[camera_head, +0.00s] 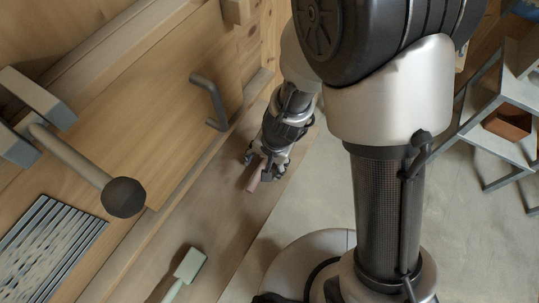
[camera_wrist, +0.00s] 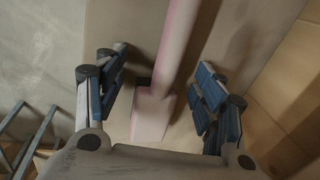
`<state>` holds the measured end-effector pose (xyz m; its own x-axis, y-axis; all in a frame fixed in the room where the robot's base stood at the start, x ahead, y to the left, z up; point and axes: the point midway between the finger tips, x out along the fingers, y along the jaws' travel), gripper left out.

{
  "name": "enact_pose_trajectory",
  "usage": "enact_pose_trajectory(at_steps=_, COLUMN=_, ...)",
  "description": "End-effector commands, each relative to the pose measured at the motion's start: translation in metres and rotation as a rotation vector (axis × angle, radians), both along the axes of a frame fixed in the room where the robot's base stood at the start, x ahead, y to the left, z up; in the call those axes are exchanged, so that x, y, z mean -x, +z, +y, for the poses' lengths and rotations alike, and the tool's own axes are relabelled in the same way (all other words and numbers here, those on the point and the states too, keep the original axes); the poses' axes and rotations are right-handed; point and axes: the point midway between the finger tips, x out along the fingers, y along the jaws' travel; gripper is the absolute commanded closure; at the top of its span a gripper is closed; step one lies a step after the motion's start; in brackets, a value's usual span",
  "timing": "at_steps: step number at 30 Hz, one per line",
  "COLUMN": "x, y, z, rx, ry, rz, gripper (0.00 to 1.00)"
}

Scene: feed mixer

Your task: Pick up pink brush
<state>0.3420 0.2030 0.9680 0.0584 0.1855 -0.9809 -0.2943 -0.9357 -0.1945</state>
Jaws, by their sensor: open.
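The pink brush (camera_head: 255,178) shows in the head view as a short pinkish piece at my gripper (camera_head: 262,168); the rest of it is hidden behind the gripper. In the wrist view the pink brush (camera_wrist: 175,45) runs from the top edge down to a paler block end near the middle. My gripper (camera_wrist: 160,100) is open there, with one blue-padded finger on each side of the brush. Gaps show between the brush and both fingers. The brush lies over a flat pale surface.
A pale green brush-like tool (camera_head: 188,268) lies on the wooden ledge at the lower middle. A dark handle (camera_head: 211,100) sticks out from the wooden panel. A metal rack (camera_head: 500,140) with a brown block (camera_head: 508,122) stands at right.

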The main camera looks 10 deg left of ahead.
Motion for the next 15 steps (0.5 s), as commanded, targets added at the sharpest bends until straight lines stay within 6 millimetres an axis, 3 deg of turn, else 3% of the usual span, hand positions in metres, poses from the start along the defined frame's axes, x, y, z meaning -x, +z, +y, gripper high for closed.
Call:
enact_pose_trajectory(at_steps=4, x=-0.0001, y=0.0012, z=0.0, rx=0.0, ry=0.0, rz=0.0, gripper=0.38)
enact_pose_trajectory(at_steps=15, x=0.0, y=0.0012, z=-0.0001, rx=0.0, ry=0.0, rz=0.0, gripper=0.63)
